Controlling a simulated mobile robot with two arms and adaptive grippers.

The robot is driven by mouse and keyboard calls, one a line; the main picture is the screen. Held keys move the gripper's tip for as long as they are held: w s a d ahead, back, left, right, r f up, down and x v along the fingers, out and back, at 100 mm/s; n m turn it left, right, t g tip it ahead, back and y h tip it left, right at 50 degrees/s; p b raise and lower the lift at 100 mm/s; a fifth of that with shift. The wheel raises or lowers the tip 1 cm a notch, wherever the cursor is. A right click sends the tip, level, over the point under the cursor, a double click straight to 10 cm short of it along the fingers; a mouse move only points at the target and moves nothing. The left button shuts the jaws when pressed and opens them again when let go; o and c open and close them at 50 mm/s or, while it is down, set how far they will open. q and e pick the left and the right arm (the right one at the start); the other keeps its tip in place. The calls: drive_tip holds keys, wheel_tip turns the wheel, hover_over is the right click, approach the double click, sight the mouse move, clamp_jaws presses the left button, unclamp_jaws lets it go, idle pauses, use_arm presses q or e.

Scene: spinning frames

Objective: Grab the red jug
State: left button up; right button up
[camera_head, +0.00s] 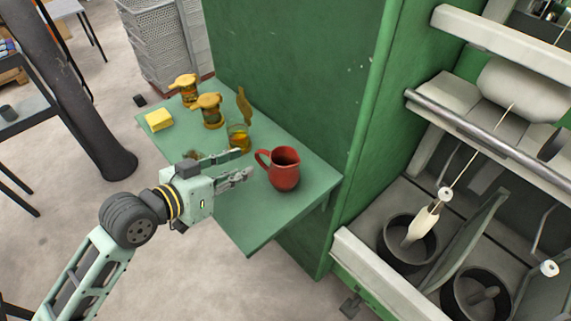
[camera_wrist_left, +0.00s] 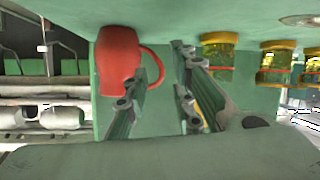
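The red jug (camera_head: 284,169) stands upright near the right end of the green shelf (camera_head: 240,224), its handle turned to the left. My left gripper (camera_head: 246,163) is open, with its two fingers pointing at the jug from the left and a small gap before the handle. My right gripper is not in view.
A glass jar with amber contents (camera_head: 238,137) stands just behind the fingers. Two gold-topped jars (camera_head: 210,110) (camera_head: 186,89) and a yellow block (camera_head: 158,120) are farther left on the shelf. A green machine wall (camera_head: 300,70) rises behind. The shelf's front part is bare.

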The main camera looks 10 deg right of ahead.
sight(257, 159)
use_arm(q)
drive_tip(key=shift+w+d+r+p, duration=0.15)
drive_tip(key=shift+w+d+p, duration=1)
drive_tip(key=shift+d, duration=0.1)
drive_tip(key=shift+w+d+f, duration=0.7)
drive_tip(key=shift+d+f, duration=0.05)
drive_tip(key=shift+a, duration=0.1)
clamp_jaws()
drive_tip(key=shift+s, duration=0.1)
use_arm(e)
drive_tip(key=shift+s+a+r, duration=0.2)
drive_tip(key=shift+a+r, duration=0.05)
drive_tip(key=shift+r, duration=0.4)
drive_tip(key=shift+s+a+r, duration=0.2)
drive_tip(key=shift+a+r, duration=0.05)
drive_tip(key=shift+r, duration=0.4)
